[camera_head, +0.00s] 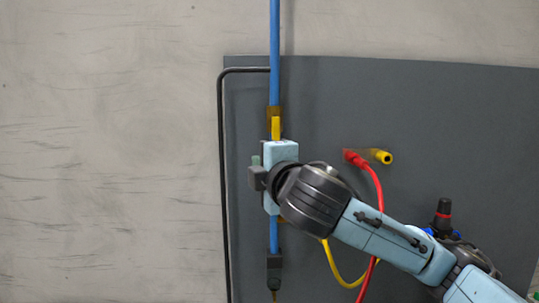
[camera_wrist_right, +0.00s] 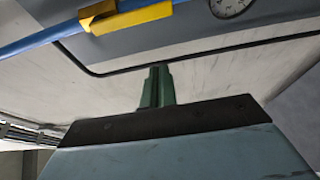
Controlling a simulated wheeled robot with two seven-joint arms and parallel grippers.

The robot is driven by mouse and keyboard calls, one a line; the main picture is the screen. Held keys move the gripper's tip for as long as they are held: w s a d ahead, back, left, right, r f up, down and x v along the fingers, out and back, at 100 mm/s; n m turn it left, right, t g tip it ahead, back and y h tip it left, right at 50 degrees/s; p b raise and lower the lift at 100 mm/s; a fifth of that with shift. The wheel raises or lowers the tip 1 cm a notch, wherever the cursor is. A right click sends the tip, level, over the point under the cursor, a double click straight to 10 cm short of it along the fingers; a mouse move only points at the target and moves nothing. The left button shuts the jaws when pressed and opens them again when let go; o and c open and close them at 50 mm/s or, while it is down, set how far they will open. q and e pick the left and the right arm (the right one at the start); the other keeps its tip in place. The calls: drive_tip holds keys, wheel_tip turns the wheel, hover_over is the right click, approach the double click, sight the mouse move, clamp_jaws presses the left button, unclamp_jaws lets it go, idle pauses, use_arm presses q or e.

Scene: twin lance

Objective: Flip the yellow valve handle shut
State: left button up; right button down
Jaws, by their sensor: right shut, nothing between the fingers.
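The yellow valve handle (camera_head: 275,128) is on the vertical blue pipe (camera_head: 275,50) in the head view, just below a brownish-yellow fitting (camera_head: 270,111). The handle lies roughly along the pipe. In the wrist view the handle (camera_wrist_right: 132,20) shows at the top left, in front of the blue pipe. My right gripper (camera_head: 256,162) is just below the handle in the head view, its light-blue body covering part of the pipe. Its green fingers (camera_wrist_right: 157,86) are shut and empty, apart from the handle. My left gripper is in neither view.
A dark grey panel (camera_head: 320,100) stands behind the pipe, with a black bent rod (camera_head: 222,150) at its left edge. A red plug (camera_head: 355,158), a yellow plug (camera_head: 383,157) and a black knob (camera_head: 442,212) are to the right. The pale wall at left is bare.

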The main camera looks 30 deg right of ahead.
drive_tip(key=w+d+p, duration=0.2)
drive_tip(key=w+d, duration=0.2)
drive_tip(key=shift+w+d, duration=0.2)
drive_tip(key=shift+d, duration=0.15)
idle(0.4)
